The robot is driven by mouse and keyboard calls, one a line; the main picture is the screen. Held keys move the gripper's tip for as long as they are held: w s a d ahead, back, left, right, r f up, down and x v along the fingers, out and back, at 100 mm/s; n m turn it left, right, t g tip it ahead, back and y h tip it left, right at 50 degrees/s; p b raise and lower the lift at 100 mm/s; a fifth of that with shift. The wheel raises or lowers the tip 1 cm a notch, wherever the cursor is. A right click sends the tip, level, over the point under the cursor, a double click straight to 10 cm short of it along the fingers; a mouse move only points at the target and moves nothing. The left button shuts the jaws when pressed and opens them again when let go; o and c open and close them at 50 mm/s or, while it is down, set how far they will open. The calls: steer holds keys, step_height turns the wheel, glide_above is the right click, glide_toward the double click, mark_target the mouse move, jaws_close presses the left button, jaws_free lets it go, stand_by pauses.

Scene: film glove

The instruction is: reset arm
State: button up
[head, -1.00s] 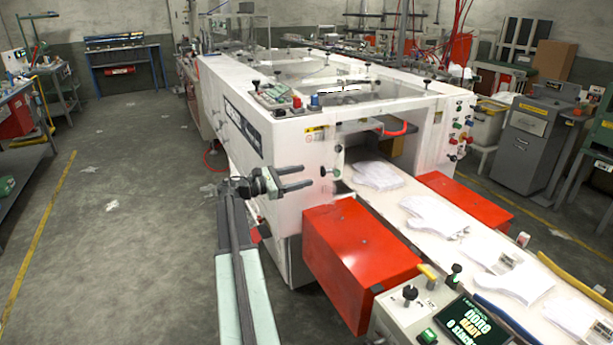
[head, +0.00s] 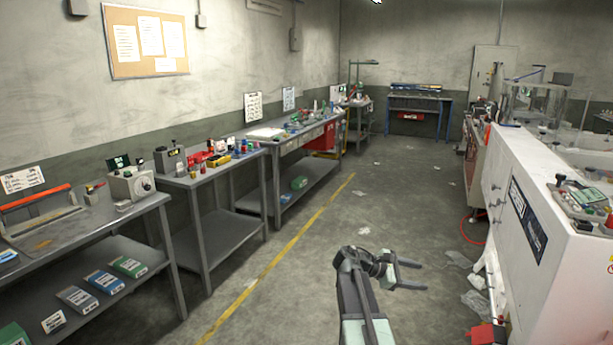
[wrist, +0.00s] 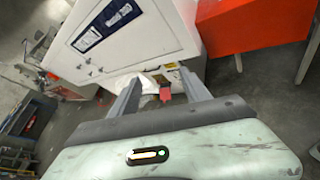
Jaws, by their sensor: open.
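My gripper (head: 411,275) shows in the head view at the lower middle, at the end of my arm, over the grey floor. Its two fingers are apart and nothing is between them. In the wrist view my gripper (wrist: 160,92) also stands open. Beyond its fingers are the white machine (wrist: 140,35) and a small red part (wrist: 165,94). In the head view the white machine (head: 560,290) stands to the right, apart from my gripper.
Grey workbenches (head: 215,177) with tools and boxes line the left wall. A yellow floor line (head: 285,247) runs beside them. A blue bench (head: 415,103) stands at the far wall. The floor aisle (head: 385,190) is mostly clear, with scattered scraps.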

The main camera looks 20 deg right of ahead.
steer(key=w+a+f+t+y+p, duration=0.1)
steer(key=w+a+f, duration=0.1)
steer(key=a, duration=0.6)
steer(key=w+a+f+t+y+p, duration=0.1)
steer(key=w+a+f+t+y, duration=0.1)
steer(key=a, duration=0.5)
steer(key=s+a+f+m+y, duration=0.2)
steer(key=a+m+y, duration=0.1)
steer(key=a, duration=0.7)
steer(key=s+a+f+m+y, duration=0.2)
steer(key=a+f+m+y, duration=0.1)
steer(key=a, duration=0.7)
steer(key=s+a+f+m+y, duration=0.2)
steer(key=a+m+y, duration=0.2)
steer(key=a, duration=0.6)
steer(key=shift+f+p, duration=0.3)
steer(key=shift+p, duration=0.15)
steer(key=shift+a, duration=0.1)
steer(key=c, duration=0.4)
